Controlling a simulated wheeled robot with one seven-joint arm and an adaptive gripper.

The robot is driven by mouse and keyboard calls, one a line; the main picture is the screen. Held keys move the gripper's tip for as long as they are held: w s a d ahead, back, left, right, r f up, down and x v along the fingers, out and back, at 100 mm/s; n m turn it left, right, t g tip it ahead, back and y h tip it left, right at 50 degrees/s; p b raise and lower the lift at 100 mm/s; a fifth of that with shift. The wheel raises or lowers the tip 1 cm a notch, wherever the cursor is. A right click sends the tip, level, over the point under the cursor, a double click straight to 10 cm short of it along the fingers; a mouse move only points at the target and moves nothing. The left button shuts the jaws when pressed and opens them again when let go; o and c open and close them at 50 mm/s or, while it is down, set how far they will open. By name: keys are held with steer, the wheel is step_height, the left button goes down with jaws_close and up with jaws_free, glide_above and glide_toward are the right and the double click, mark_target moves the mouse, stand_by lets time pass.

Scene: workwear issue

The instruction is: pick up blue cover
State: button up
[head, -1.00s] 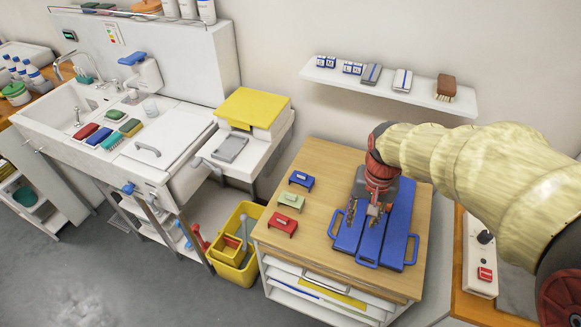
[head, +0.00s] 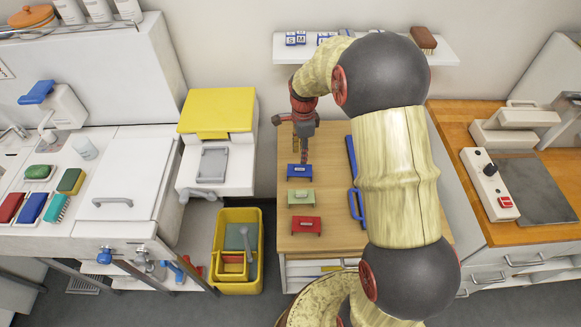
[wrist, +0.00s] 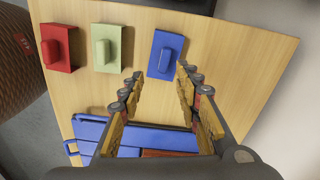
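The blue cover (head: 293,171) is a small flat plate with a raised grip, lying on the wooden worktop (head: 262,243) at the back of a row. It also shows in the wrist view (wrist: 166,52), just beyond my fingertips. My gripper (head: 301,150) is above the worktop near the back edge of the blue cover. In the wrist view my gripper (wrist: 160,76) is open with nothing between its fingers. I cannot tell its exact height above the cover.
A green cover (head: 301,198) and a red cover (head: 306,226) lie in front of the blue one. A large blue item with handles (head: 357,203) lies to the right, mostly hidden by my arm. A yellow bin (head: 222,287) stands on the floor at left.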

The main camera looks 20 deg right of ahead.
mark_target(300, 165)
steer(key=shift+w+m, duration=0.2)
steer(key=shift+m, duration=0.3)
steer(key=shift+s+d+r+m, duration=0.1)
steer(key=shift+m, duration=0.9)
steer(key=shift+w+f+b, duration=0.15)
steer(key=shift+f+b, duration=0.45)
steer(key=shift+f, duration=1.4)
steer(key=shift+w+f+b, duration=0.15)
steer(key=shift+f+b, duration=0.4)
steer(key=shift+f, duration=1.45)
steer(key=shift+c, duration=0.7)
steer(key=c, duration=0.7)
steer(key=shift+r, duration=0.15)
